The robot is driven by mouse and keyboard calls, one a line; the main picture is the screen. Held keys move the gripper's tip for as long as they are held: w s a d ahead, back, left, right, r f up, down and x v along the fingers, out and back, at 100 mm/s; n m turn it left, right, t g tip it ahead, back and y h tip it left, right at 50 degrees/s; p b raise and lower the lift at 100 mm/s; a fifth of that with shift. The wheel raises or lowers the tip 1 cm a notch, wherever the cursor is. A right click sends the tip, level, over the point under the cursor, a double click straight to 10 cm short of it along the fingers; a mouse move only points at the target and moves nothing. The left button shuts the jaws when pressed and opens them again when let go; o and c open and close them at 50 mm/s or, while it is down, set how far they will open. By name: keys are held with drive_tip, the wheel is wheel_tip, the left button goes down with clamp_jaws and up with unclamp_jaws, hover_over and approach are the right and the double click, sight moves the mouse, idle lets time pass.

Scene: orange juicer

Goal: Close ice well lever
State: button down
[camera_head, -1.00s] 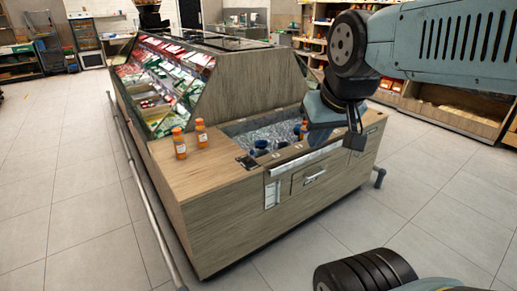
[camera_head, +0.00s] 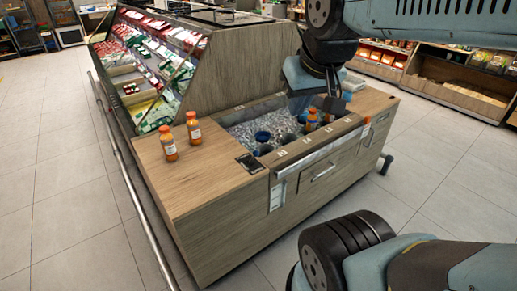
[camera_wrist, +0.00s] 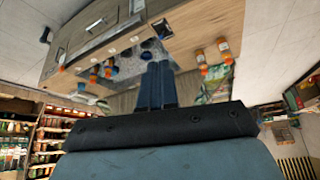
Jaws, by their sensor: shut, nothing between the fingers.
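The ice well (camera_head: 240,132) is a sunken bin of ice in the wooden counter (camera_head: 190,180), and its ice also shows in the wrist view (camera_wrist: 130,66). No part is clearly recognisable as its lever; a long metal strip (camera_head: 318,156) runs along the well's front edge. My gripper (camera_head: 334,108) hangs above the right end of the well. Its two dark fingers are together and empty in the wrist view (camera_wrist: 157,84), pointing toward the counter. Whether the fingers touch anything is unclear.
Two orange bottles, one (camera_head: 168,143) left of the other (camera_head: 193,128), stand on the counter's left part. Dark blue cups (camera_head: 262,138) and an orange bottle (camera_head: 311,121) sit in the well. A drawer handle (camera_head: 323,172) is on the front. Tiled floor (camera_head: 60,220) at left is free.

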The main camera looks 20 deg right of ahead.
drive_tip(key=w+d+f+m+g+y, duration=0.2)
drive_tip(key=w+f+m+g+y, duration=0.25)
drive_tip(key=w+f+m, duration=0.4)
drive_tip(key=w+d+f+m+g+y, duration=0.25)
drive_tip(key=w+f+m+y, duration=0.3)
drive_tip(key=f+m, duration=0.5)
drive_tip(key=w+d+f+m+t+y, duration=0.2)
drive_tip(key=d+f+m+t, duration=0.1)
drive_tip(key=f+m, duration=0.4)
drive_tip(key=w+d+f+m+t+y, duration=0.2)
drive_tip(key=d+f+m+t, duration=0.2)
drive_tip(key=f+m+t, duration=0.2)
drive_tip(key=w+d+f+m+t+y, duration=0.2)
drive_tip(key=d+f+m+t, duration=0.2)
drive_tip(key=f+m, duration=0.5)
drive_tip(key=shift+w+f+m+t, duration=0.4)
drive_tip(key=shift+t, duration=0.2)
drive_tip(key=shift+d, duration=0.1)
drive_tip(key=x, duration=1.4)
drive_tip(key=shift+r, duration=0.2)
